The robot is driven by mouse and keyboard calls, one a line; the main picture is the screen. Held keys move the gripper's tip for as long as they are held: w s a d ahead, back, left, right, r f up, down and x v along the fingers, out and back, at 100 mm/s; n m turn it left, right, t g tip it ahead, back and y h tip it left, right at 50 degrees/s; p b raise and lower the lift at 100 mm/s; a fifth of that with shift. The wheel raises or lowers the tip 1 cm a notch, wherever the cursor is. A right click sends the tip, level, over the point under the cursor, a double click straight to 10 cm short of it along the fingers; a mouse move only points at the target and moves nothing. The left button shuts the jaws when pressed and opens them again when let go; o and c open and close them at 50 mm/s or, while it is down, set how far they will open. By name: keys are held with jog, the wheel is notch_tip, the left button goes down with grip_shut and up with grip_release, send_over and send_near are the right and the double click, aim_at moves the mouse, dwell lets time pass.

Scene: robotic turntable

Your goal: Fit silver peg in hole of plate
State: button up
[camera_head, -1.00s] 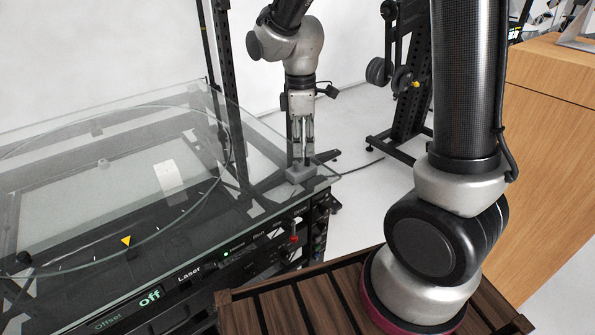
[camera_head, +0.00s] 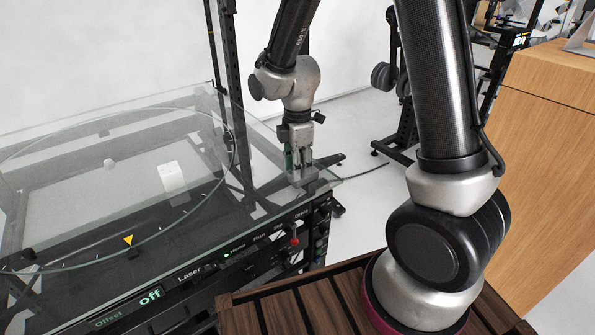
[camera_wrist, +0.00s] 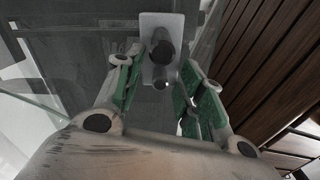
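A light grey plate (camera_wrist: 161,22) lies on the glass top and shows ahead of my fingers in the wrist view. It has a dark round hole (camera_wrist: 163,53). A small silver peg (camera_wrist: 160,84) shows its rounded end near the plate's lower edge, between my fingers. I cannot tell whether it stands in the plate. My gripper (camera_wrist: 158,90) points down with its green-padded fingers spread, with gaps on both sides of the peg. In the head view my gripper (camera_head: 299,168) is low over the plate (camera_head: 302,181) at the glass corner, hiding the peg.
The glass-topped turntable (camera_head: 110,220) fills the left, with a white block (camera_head: 172,177) on it. A black upright post (camera_head: 234,70) stands left of my arm. A wooden slatted surface (camera_head: 270,308) and wooden cabinet (camera_head: 550,120) are to the right.

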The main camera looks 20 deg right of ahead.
grip_shut()
dwell(0.3)
